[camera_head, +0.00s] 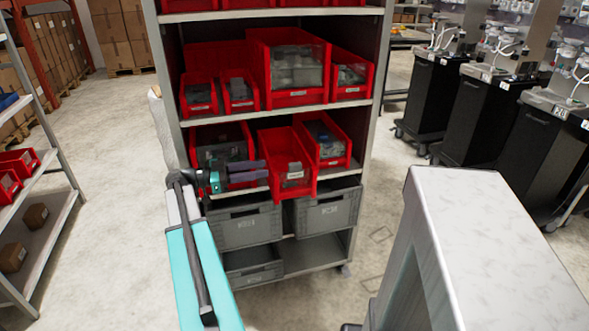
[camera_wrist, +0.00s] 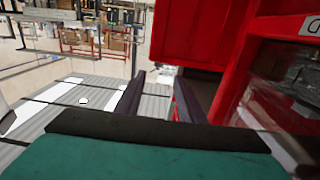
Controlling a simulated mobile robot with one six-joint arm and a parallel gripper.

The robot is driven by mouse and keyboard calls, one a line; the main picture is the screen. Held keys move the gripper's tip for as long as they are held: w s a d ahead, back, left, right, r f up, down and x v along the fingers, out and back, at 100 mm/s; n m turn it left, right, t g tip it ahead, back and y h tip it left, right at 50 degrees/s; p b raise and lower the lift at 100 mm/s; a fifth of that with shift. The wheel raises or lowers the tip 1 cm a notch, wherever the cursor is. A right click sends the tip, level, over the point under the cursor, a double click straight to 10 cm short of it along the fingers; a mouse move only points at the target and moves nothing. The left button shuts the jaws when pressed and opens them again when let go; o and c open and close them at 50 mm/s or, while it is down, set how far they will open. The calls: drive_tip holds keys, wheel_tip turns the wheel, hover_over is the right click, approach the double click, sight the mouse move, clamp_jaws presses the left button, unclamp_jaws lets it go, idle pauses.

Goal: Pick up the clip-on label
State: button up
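Small white labels sit on the fronts of the red bins. One label (camera_head: 295,175) is on the front of a red bin (camera_head: 293,190) that sticks out from the middle shelf and tilts down. Which label the task means cannot be told. My gripper (camera_head: 264,170) is just left of this protruding bin, fingers pointing right toward its side. In the wrist view, the two dark fingers (camera_wrist: 158,85) are apart with nothing between them. A red bin wall (camera_wrist: 188,35) is close beyond them. A white label (camera_wrist: 311,25) shows at the right edge.
The grey shelf rack (camera_head: 165,95) holds more red bins (camera_head: 295,60) above and grey crates (camera_head: 245,225) below. A pale machine or stand (camera_head: 475,230) is at the right front. Black carts (camera_head: 480,115) stand at the right. Bare floor (camera_head: 110,130) lies left of the rack.

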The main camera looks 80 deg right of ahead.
sight(294, 164)
drive_tip(key=shift+p+x, duration=0.35)
drive_tip(key=shift+x, duration=3.25)
drive_tip(key=shift+s, duration=0.1)
drive_tip(key=shift+s+d+r, duration=0.1)
drive_tip(key=shift+s+d, duration=0.1)
drive_tip(key=shift+s, duration=0.4)
drive_tip(key=shift+p+x, duration=0.6)
drive_tip(key=shift+x, duration=1.3)
clamp_jaws()
